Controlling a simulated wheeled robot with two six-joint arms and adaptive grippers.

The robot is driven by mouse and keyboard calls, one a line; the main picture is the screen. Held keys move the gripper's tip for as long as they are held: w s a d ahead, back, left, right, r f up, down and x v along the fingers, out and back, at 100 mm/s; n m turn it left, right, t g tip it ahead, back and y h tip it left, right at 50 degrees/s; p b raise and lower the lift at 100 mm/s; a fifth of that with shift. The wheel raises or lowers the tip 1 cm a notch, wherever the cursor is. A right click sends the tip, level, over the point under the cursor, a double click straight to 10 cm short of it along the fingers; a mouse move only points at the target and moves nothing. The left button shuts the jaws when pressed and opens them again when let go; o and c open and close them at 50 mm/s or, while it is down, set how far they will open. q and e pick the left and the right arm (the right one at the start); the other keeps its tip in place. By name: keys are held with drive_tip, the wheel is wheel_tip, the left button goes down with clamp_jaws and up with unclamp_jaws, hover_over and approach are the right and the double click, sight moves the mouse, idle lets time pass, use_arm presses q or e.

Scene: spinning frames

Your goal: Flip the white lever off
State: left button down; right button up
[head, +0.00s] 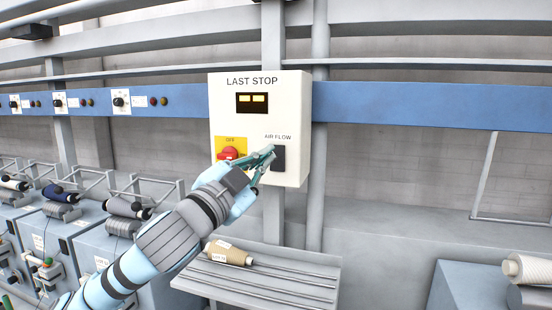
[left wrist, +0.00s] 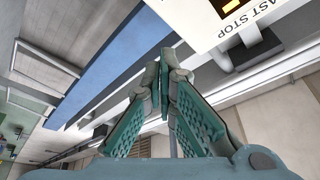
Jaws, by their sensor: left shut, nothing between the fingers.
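A cream control box (head: 297,110) labelled LAST STOP hangs on the frame in the head view; part of it shows at the top of the left wrist view (left wrist: 192,18). A dark plate (head: 279,158) sits under its AIR FLOW label. I cannot make out a white lever on it; my fingers cover its left edge. My left gripper (head: 271,152) is shut and empty, in front of the box at the plate's left side. Whether it touches cannot be told. Its teal fingers meet at the tips in the left wrist view (left wrist: 161,72). My right gripper is not in view.
A red knob (head: 229,153) on a yellow plate marked OFF is just left of my gripper. A lit display (head: 252,103) is above. A brown yarn cone (head: 229,255) lies on a grey rack below, and a white spool (head: 526,268) is at far right.

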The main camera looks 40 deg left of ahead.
use_arm(q)
drive_tip(key=p+x, duration=0.6)
drive_tip(key=x, duration=0.4)
drive_tip(key=a+f+b, duration=0.2)
drive_tip(key=a+f, duration=0.1)
drive_tip(key=shift+s+f, duration=0.15)
drive_tip(key=shift+s, duration=0.1)
drive_tip(key=shift+w+d, duration=0.1)
